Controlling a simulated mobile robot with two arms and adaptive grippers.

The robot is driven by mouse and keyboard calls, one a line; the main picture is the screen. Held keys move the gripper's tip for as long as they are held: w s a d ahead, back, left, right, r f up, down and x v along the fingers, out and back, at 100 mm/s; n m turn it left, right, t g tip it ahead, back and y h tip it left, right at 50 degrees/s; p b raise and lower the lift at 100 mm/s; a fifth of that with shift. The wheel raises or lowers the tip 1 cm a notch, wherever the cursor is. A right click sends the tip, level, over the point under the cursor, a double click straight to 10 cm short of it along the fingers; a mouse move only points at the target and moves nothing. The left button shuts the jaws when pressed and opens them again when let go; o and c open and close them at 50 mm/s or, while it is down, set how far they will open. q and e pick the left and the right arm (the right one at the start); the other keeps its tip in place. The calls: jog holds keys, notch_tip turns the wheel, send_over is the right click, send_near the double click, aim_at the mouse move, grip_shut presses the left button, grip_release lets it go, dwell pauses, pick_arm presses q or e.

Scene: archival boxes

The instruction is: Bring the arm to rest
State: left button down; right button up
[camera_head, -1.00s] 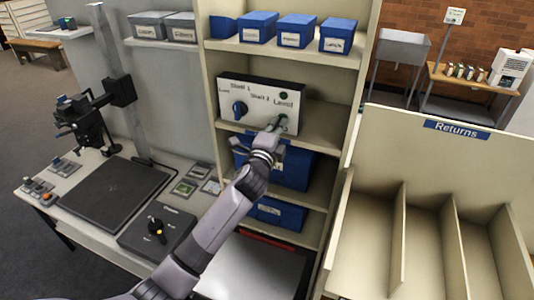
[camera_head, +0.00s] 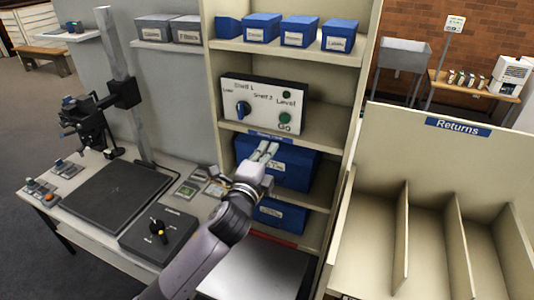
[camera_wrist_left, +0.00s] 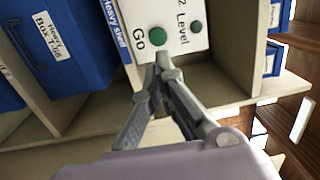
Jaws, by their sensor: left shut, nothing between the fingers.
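My left gripper (camera_head: 265,152) is shut and empty. In the head view it is in front of the large blue box (camera_head: 290,165) on the shelf below the control panel (camera_head: 262,105). The white panel has a blue knob (camera_head: 243,108) and a green Go button (camera_head: 285,118). In the left wrist view the shut fingertips (camera_wrist_left: 163,58) appear just below the Go button (camera_wrist_left: 157,37); from the head view they are apart from it. My right gripper is not in view.
The shelf unit (camera_head: 212,85) holds several blue boxes. A Returns bin (camera_head: 400,240) with dividers stands to the right. To the left, a desk carries a copy stand (camera_head: 115,90), a dark flat board (camera_head: 115,190) and a control box with a knob (camera_head: 158,235).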

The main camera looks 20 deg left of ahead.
pick_arm(q)
jog(key=shift+s, duration=0.1)
dwell(0.3)
notch_tip(320, 180, down, 25)
jog(key=s+a+n+g, duration=0.1)
jog(key=a+n+g, duration=0.1)
jog(key=n+g, duration=0.25)
jog(key=s+f+n+g, duration=0.15)
jog(key=s+f, duration=0.25)
jog(key=f, duration=0.5)
jog(key=s+f+n+g, duration=0.1)
jog(key=s+f+g, duration=0.25)
jog(key=f, duration=0.45)
jog(key=s+a+f+n+g+b, duration=0.1)
jog(key=s+f+n+g, duration=0.3)
jog(key=s+f, duration=1.5)
jog(key=s+f+n+g, duration=0.2)
jog(key=s+f, duration=0.2)
jog(key=s, duration=0.8)
jog(key=s+f+n+g, duration=0.2)
jog(key=s+f, duration=0.2)
jog(key=s, duration=0.9)
jog(key=shift+s+d+b, duration=0.25)
jog(key=shift+s+b, duration=0.05)
jog(key=shift+b, duration=0.05)
